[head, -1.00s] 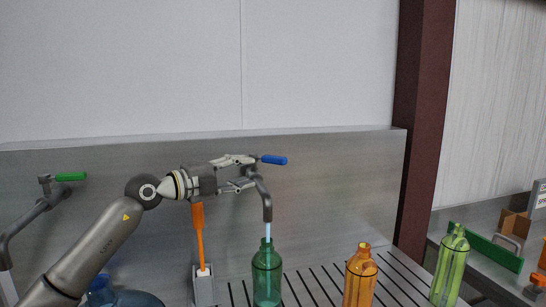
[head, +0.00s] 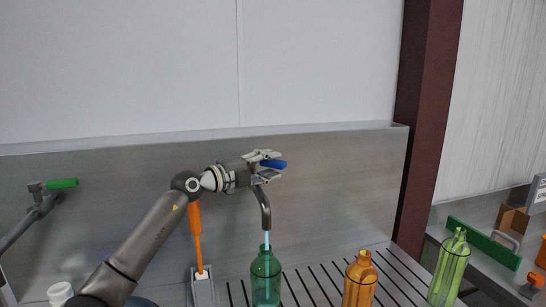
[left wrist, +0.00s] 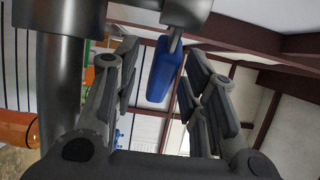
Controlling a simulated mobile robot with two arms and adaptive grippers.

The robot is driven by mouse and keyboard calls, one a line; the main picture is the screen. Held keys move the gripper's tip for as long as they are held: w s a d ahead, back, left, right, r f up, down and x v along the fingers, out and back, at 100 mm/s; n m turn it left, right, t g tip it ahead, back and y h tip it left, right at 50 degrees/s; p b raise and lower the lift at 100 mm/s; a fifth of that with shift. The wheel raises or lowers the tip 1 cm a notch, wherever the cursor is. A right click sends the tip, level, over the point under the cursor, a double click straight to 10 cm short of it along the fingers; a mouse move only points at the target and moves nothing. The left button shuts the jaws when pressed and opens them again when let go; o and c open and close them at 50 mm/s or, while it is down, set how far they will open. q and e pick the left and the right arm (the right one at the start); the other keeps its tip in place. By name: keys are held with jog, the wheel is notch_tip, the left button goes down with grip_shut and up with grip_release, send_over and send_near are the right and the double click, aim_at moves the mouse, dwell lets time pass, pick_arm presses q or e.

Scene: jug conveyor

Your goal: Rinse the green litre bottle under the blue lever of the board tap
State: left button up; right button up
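A dark green bottle (head: 266,282) stands upright on the slatted drainer, straight below the board tap's spout (head: 265,210). A thin pale blue stream (head: 267,240) runs from the spout to the bottle's mouth. The tap's blue lever (head: 278,164) points right; it also shows in the left wrist view (left wrist: 163,72). My left gripper (head: 268,166) is at the lever, fingers apart. In the left wrist view the lever lies between the open fingers (left wrist: 163,85), with gaps on both sides. My right gripper is not in view.
An orange bottle (head: 360,282) and a light green bottle (head: 450,268) stand to the right. An orange-handled brush (head: 196,238) stands in a grey holder left of the bottle. A second tap with a green lever (head: 62,183) is at far left. The steel backboard (head: 340,190) stands behind.

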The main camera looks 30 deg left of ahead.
pick_arm(q)
jog(key=shift+w+d+r, duration=0.15)
jog(key=shift+w+d, duration=0.25)
jog(key=shift+w, duration=0.4)
grip_shut()
